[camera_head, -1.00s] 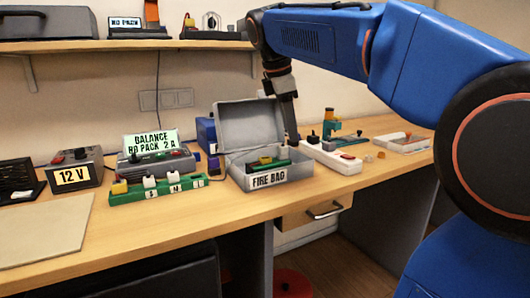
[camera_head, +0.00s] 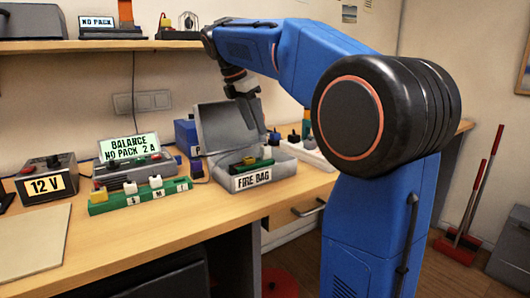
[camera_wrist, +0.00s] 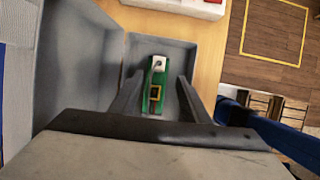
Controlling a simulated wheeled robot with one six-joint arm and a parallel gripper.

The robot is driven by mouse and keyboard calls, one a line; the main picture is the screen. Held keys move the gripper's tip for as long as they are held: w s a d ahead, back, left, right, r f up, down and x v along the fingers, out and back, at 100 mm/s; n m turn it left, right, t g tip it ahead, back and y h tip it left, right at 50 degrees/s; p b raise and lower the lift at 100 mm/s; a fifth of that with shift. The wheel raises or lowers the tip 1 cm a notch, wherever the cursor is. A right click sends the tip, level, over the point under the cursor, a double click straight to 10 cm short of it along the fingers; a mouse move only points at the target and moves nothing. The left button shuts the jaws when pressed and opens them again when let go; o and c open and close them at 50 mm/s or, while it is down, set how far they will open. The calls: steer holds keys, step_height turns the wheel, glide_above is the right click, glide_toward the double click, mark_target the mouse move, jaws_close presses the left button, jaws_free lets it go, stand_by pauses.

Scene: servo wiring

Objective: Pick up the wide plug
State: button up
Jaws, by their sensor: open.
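I cannot tell for certain which piece is the wide plug. A green pack (camera_head: 257,166) lies in the open grey box labelled FIRE BAG (camera_head: 285,172). In the wrist view the green pack (camera_wrist: 147,100) carries a white plug-like block (camera_wrist: 158,63) at its far end and a yellow-framed dark piece (camera_wrist: 155,93) nearer. My gripper (camera_wrist: 157,88) is open above the box, its fingers apart on either side of the pack in the picture and holding nothing.
A green rail (camera_head: 130,203) with white plugs and a yellow one stands left of the box. Behind it is a balance charger (camera_head: 138,172); a 12 V supply (camera_head: 46,183) is farther left. The box's raised lid (camera_head: 222,130) and a white power strip (camera_head: 312,153) are near my gripper.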

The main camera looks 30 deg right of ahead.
mark_target(263, 147)
steer(key=x, duration=0.9)
steer(key=shift+w+f, duration=0.15)
steer(key=shift+f, duration=0.2)
jaws_close()
